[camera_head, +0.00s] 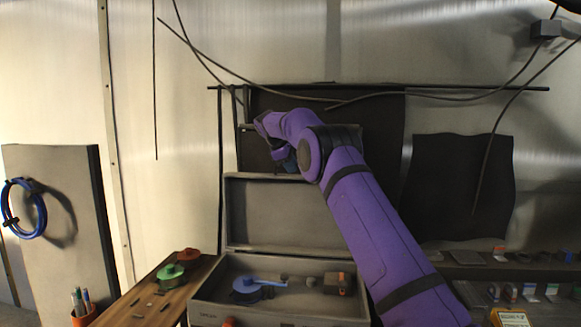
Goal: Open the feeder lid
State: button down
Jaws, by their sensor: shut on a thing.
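The feeder (210,292) is a grey open-topped box at the bottom centre. Its grey lid (270,215) stands raised, nearly upright, along the box's back edge. The lid's right part is hidden behind my purple arm. My gripper (286,166) is at the lid's top edge and is shut on it. The fingertips are small and dark here, so the exact contact is hard to see. Inside the box lie a blue round part with an arm (248,285) and a dark block with orange marks (338,284).
A wooden table (150,296) at left holds a green spool (170,272), a red-brown spool (190,255) and small dark pieces. An orange pen cup (83,315) stands in front. A grey panel with a blue hose coil (22,208) is far left. Shelves with small items are right.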

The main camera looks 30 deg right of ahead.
jog(key=c, duration=1.2)
grip_release()
jog(key=shift+a+r, duration=0.1)
jog(key=v, duration=1)
jog(key=shift+a+r, duration=0.1)
jog(key=shift+r, duration=0.1)
jog(key=shift+o, duration=0.2)
